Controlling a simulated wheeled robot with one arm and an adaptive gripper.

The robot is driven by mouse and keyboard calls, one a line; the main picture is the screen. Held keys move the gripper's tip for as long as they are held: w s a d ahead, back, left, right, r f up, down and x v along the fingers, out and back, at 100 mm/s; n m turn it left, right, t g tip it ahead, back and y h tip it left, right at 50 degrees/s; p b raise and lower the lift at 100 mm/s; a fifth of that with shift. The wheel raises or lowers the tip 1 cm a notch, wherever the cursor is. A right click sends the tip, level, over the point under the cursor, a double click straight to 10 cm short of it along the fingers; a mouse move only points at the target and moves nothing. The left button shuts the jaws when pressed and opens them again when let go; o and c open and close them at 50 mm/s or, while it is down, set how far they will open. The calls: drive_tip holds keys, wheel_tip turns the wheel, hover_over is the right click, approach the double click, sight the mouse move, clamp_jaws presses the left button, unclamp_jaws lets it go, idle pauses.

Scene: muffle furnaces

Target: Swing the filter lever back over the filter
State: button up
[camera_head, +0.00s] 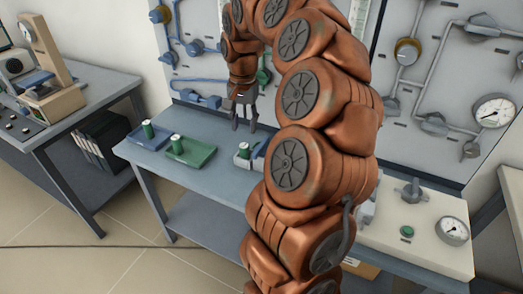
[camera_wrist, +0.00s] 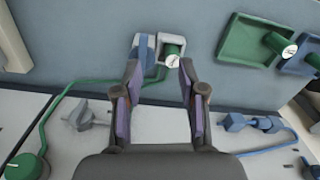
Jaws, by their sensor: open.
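A small grey holder (camera_head: 241,162) stands on the blue-grey table, and it also shows between my fingertips in the wrist view (camera_wrist: 160,38). In it sits a short green cylinder with a white top (camera_wrist: 172,50), which looks like the filter. A blue-grey bar (camera_wrist: 145,50) lies beside the cylinder, not over it; it may be the lever, but I cannot tell for sure. My gripper (camera_head: 244,126) hangs above and behind the holder, pointing down. It is open and empty, with its fingertips (camera_wrist: 158,68) apart and touching nothing visible.
A wall panel with pipes and valves (camera_head: 200,100) stands behind. My arm hides the table's middle right. A white block with a gauge (camera_head: 425,245) is at right.

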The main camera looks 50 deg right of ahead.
sight(261, 145)
drive_tip(key=d+f, duration=0.1)
drive_tip(key=d, duration=0.1)
drive_tip(key=d+f+m, duration=0.1)
drive_tip(key=d, duration=0.1)
drive_tip(key=d+m, duration=0.1)
drive_tip(key=d, duration=0.1)
drive_tip(key=shift+s+f+b, duration=0.25)
drive_tip(key=shift+f+b, duration=0.1)
drive_tip(key=shift+f, duration=0.05)
drive_tip(key=shift+d+f, duration=0.15)
drive_tip(key=shift+f, duration=3.7)
drive_tip(key=shift+c, duration=0.4)
clamp_jaws()
